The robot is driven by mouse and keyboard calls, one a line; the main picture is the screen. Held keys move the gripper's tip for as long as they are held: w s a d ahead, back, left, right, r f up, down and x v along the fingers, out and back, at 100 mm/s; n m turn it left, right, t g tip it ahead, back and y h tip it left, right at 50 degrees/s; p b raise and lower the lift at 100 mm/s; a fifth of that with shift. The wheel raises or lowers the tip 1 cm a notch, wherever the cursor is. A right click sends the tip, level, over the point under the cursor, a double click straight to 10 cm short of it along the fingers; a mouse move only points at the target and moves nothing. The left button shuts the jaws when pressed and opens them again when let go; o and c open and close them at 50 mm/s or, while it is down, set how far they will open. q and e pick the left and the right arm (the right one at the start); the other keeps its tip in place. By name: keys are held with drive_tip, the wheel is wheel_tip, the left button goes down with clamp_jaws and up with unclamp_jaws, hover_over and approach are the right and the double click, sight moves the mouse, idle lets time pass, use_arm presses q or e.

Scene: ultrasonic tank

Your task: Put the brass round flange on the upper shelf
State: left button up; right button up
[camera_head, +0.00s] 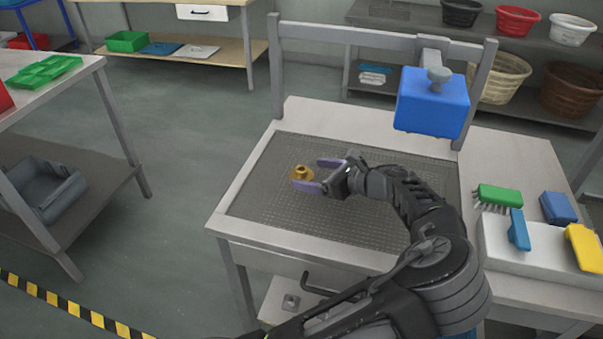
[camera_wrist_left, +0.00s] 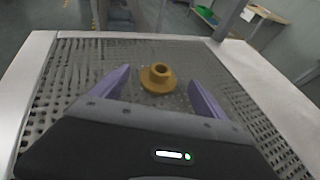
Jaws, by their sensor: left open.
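The brass round flange (camera_head: 301,173) lies on the perforated metal mesh of the tank bench (camera_head: 270,205), with its hub facing up. It also shows in the left wrist view (camera_wrist_left: 158,79), centred between the fingers. My left gripper (camera_head: 308,173) is open, with its purple fingertips either side of the flange and a gap on each side in the wrist view. No contact with the flange shows. My right gripper is not in view. A grey rack at the back right has an upper shelf (camera_head: 415,14) and a lower one; I cannot tell whether this is the task's shelf.
A blue box (camera_head: 432,102) hangs from the bench's grey frame (camera_head: 350,34). Brushes, including a green one (camera_head: 499,195), lie at the right on and beside a white block (camera_head: 500,245). A side table with a green tray (camera_head: 45,72) stands at the left. The mesh around the flange is clear.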

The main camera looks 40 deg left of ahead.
sight(307, 173)
use_arm(q)
drive_tip(key=shift+x, duration=1.55)
drive_tip(key=shift+d, duration=0.1)
drive_tip(key=shift+r, duration=0.1)
clamp_jaws()
drive_tip(key=shift+r, duration=0.1)
drive_tip(key=shift+r, duration=0.45)
drive_tip(key=shift+d+r, duration=0.2)
drive_tip(key=shift+r, duration=0.4)
drive_tip(key=shift+d+r, duration=0.25)
drive_tip(key=shift+r, duration=0.3)
drive_tip(key=d, duration=0.5)
drive_tip(key=d+b, duration=0.1)
drive_tip(key=d, duration=0.5)
drive_tip(key=s+d, duration=0.1)
drive_tip(key=d, duration=0.5)
drive_tip(key=shift+b, duration=0.4)
